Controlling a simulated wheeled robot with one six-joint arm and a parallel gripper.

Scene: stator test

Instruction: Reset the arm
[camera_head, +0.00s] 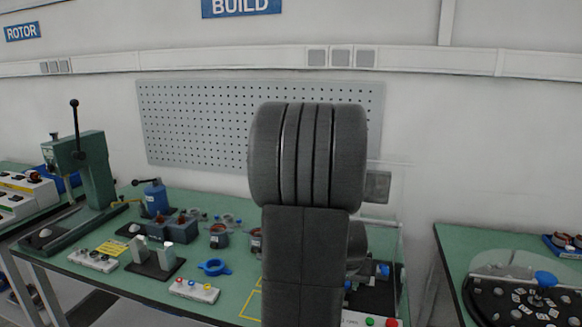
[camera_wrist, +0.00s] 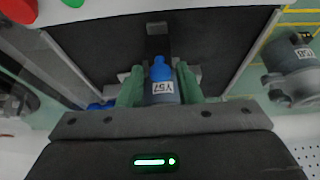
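My arm rises in the middle of the head view, and its dark links hide my gripper there. In the wrist view my gripper (camera_wrist: 160,92) reaches over a dark plate. A grey part with a blue top and a "Y57" label (camera_wrist: 163,88) is between green pieces on both sides. I cannot tell whether the fingers touch it or stand apart from it. The test unit with red and green buttons (camera_head: 370,321) is partly hidden behind my arm.
A green bench (camera_head: 215,283) holds a lever press (camera_head: 93,170), a blue ring-shaped tool (camera_head: 214,267), button boxes (camera_head: 194,290) and small stators (camera_head: 219,236). Another labelled stator (camera_wrist: 292,65) is at the right in the wrist view. A pegboard (camera_head: 195,125) stands behind. Another bench (camera_head: 450,245) is at right.

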